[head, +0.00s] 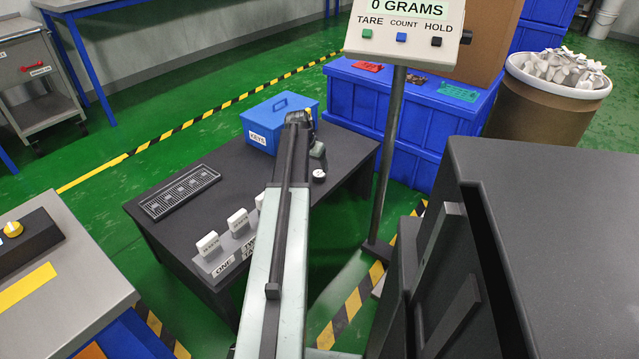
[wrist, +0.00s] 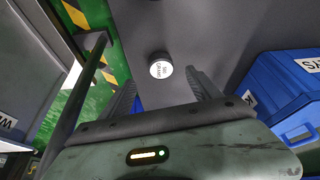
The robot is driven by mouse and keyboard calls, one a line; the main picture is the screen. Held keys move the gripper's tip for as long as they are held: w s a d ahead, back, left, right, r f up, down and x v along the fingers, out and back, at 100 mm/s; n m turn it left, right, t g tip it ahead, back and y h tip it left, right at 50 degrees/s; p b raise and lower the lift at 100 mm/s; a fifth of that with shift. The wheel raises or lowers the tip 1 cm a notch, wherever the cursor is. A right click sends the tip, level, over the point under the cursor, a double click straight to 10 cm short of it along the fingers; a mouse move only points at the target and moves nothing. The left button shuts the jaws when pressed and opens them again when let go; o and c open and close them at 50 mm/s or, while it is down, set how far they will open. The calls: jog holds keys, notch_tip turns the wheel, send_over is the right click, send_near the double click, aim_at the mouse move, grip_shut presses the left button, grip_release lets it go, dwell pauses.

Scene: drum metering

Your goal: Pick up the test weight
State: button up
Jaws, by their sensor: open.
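The test weight (wrist: 161,66) is a small round piece with a pale, labelled top, standing on the dark table. In the head view it (head: 319,174) shows near the table's right edge. My gripper (wrist: 162,82) is open and empty. In the wrist view the weight appears just beyond the fingertips, roughly centred between them, with no finger seen touching it. In the head view my gripper (head: 318,150) is partly hidden behind my arm, close to the weight on its far side.
A blue KEYS box (head: 281,121) stands on the dark table (head: 190,165), near my gripper. A black grid tray (head: 180,192) and several white tags in a holder (head: 225,257) lie on the left. A scale display post (head: 385,160) rises to the right.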

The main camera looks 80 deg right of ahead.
aim_at(319, 174)
jog(key=shift+b+x, duration=1.05)
jog(key=shift+x, duration=0.05)
jog(key=b+x, duration=0.5)
jog(key=shift+s+d+f, duration=0.1)
jog(key=shift+d+f, duration=0.15)
jog(key=shift+r, duration=0.2)
grip_shut()
